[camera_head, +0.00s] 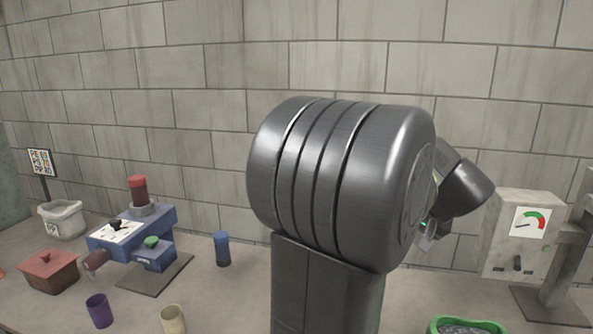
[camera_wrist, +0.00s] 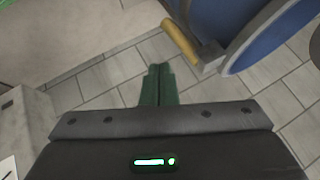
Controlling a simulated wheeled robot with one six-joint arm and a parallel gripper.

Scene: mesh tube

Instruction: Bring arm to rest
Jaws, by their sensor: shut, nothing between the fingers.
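My arm fills the middle of the head view, its large dark grey joint raised in front of the wall. My gripper shows mostly hidden behind that joint, at its right side. In the wrist view my gripper (camera_wrist: 158,84) has its two green fingers closed together with nothing between them. It points down over the grey tiled floor (camera_wrist: 100,78), clear of any object.
The counter (camera_head: 225,300) holds a blue machine (camera_head: 140,237), a brown lidded box (camera_head: 48,270), a white bin (camera_head: 62,220), a blue cup (camera_head: 221,249), a purple cup (camera_head: 99,310), a cream cup (camera_head: 173,320), a green tray (camera_head: 440,323) and a gauge box (camera_head: 520,240).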

